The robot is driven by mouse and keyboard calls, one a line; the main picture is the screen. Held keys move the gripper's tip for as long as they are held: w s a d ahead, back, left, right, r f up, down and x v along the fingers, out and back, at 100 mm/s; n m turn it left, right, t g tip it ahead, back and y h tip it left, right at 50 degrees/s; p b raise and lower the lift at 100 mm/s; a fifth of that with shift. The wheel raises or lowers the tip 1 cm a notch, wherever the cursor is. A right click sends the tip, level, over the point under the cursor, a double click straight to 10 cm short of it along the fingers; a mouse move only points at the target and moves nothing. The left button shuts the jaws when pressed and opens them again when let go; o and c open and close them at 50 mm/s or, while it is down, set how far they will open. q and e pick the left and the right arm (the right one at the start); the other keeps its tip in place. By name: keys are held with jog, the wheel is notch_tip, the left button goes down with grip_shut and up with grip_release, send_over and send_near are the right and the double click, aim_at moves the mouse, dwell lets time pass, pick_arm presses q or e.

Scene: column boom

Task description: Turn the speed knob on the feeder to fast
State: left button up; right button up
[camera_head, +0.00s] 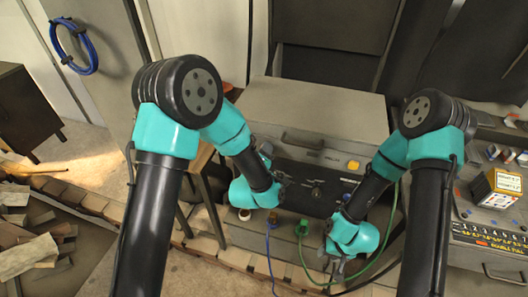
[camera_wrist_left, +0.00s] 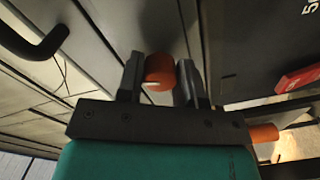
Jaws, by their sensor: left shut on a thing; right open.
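The feeder's dark control panel (camera_head: 310,190) shows in the middle of the head view, partly behind my arms. My left gripper (camera_head: 282,180) is at the panel's left end. In the left wrist view, my left gripper (camera_wrist_left: 160,85) has its two fingers on either side of an orange-red round knob (camera_wrist_left: 158,68) and is shut on it. The knob's pointer or setting cannot be read. The knob is hidden or too small in the head view. My right gripper (camera_head: 338,268) is open and empty, low in front of the panel's right side.
A blue cable (camera_head: 269,245) and a green cable (camera_head: 302,250) hang below the panel. A yellow part (camera_head: 353,165) sits above it. A second orange part (camera_wrist_left: 264,133) and a red label (camera_wrist_left: 298,78) show in the left wrist view. A box (camera_head: 495,187) stands at the right.

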pick_arm(q)
jog(key=m, duration=1.3)
jog(key=shift+m, duration=0.4)
jog(key=o, duration=0.9)
